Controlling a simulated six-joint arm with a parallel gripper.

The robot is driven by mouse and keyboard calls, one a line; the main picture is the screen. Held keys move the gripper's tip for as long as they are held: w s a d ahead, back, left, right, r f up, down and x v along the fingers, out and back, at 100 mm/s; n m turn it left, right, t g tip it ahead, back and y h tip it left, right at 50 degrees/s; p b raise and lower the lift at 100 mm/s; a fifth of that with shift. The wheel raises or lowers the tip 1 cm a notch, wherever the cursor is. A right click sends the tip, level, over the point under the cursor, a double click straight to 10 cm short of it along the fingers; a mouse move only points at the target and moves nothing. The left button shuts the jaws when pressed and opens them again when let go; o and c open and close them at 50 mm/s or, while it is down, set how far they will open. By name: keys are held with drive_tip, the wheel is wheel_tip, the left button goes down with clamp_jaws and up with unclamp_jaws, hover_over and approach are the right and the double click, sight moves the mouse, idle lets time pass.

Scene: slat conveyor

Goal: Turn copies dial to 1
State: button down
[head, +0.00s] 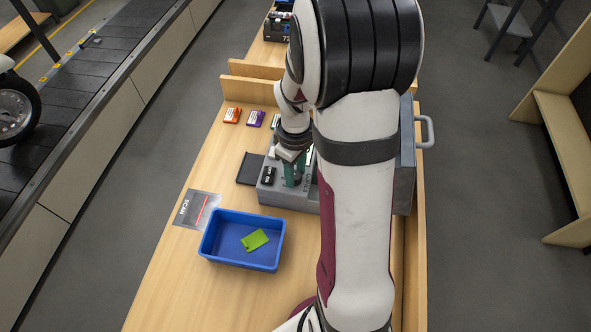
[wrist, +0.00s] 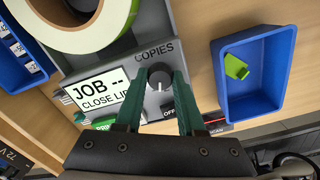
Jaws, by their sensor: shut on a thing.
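The copies dial (wrist: 160,80) is a dark round knob on the grey printer (head: 275,197), under the word COPIES in the wrist view. Its pale pointer mark faces down in that view, toward a partly covered OFF label (wrist: 167,108). My gripper (wrist: 160,76) has its green fingers on both sides of the dial, shut on it. In the head view my gripper (head: 293,172) is over the printer, and the arm hides much of the printer. The other dial markings are hidden by the fingers. The printer's screen (wrist: 95,91) reads "JOB --" and "CLOSE LI", cut off by a finger.
A blue bin (head: 224,258) with a green tag (head: 255,240) stands in front of the printer. A scan mat (head: 197,209) lies left of it. A label roll (wrist: 72,30) sits beside the screen. Orange and purple packs (head: 232,115) lie behind. The conveyor (head: 80,92) is far left.

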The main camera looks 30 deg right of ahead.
drive_tip(key=shift+m, duration=2.1)
drive_tip(key=c, duration=0.5)
unclamp_jaws()
drive_tip(key=shift+r, duration=0.1)
wheel_tip(320, 180, up, 16)
drive_tip(key=shift+f, duration=0.15)
